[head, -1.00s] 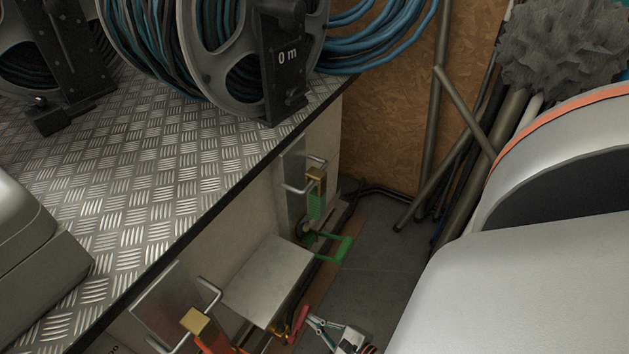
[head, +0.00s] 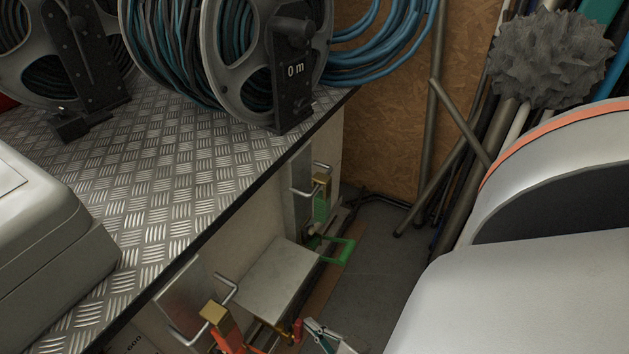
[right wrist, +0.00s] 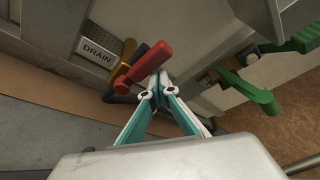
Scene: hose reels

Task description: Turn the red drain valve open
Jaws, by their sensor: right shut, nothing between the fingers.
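The red drain valve handle (right wrist: 143,66) slants across the upper middle of the right wrist view, by a yellow fitting and a DRAIN label (right wrist: 97,52). It shows small in the head view (head: 297,330), low beside the metal shelf. My right gripper (right wrist: 156,88) is shut and empty, its fingertips close beside the red handle; I cannot tell whether they touch. In the head view, the right gripper (head: 310,325) is at the bottom edge, just right of the handle. My left gripper is not in view.
A green handle (head: 338,250) sticks out farther along the wall, and also shows in the wrist view (right wrist: 250,92). A metal shelf (head: 272,280) juts out near it. Hose reels (head: 235,60) stand on the tread-plate bench (head: 170,180). Pipes (head: 430,170) lean behind.

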